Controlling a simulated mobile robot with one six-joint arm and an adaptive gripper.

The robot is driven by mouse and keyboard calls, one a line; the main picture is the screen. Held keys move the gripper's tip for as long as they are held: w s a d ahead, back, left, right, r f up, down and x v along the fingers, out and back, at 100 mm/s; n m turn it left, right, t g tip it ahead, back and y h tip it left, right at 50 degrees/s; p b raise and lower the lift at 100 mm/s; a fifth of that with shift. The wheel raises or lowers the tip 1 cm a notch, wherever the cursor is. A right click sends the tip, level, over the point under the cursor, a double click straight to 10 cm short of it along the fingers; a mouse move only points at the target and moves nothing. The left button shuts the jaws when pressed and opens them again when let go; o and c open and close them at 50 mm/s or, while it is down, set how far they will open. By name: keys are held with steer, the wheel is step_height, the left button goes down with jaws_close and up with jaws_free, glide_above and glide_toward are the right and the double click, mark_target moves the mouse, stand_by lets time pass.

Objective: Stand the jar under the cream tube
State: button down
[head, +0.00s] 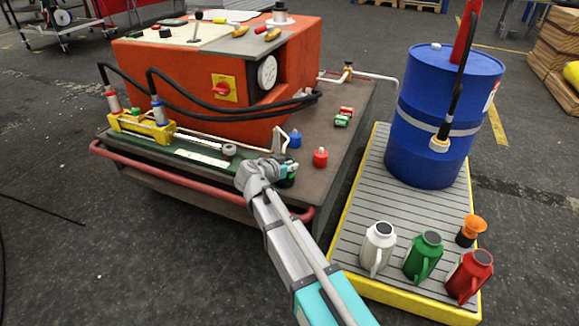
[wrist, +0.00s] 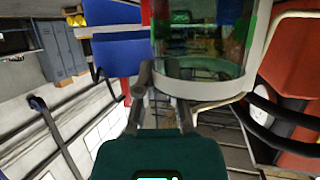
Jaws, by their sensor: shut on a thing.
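My gripper (head: 277,171) is at the front edge of the bench, shut on the clear glass jar (head: 289,181). In the head view the jar is small and partly hidden by the gripper. In the wrist view the jar (wrist: 203,52) fills the top middle, with a pale rim at its lower end there, and my gripper (wrist: 163,97) reaches it. The cream tube (head: 276,133) bends down at the right end of the green tray, just behind the gripper in the head view. I cannot tell whether the jar touches the bench.
A red bottle (head: 320,158) and blue bottle (head: 295,139) stand close by on the bench. The orange machine (head: 200,85) is behind, with black hoses. A red rail (head: 170,178) runs along the front. A pallet (head: 352,225) at right carries a blue drum (head: 435,115) and several jugs.

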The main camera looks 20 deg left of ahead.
steer(key=shift+f, duration=0.15)
steer(key=c, duration=0.8)
jaws_free()
steer(key=shift+o, duration=0.2)
steer(key=shift+r, duration=0.2)
steer(key=shift+s+a+r, duration=0.1)
steer(key=shift+s+r, duration=0.05)
steer(key=shift+s, duration=0.15)
steer(key=p+v, duration=0.4)
steer(key=v, duration=0.7)
steer(key=shift+p, duration=0.35)
steer(key=shift+s, duration=0.15)
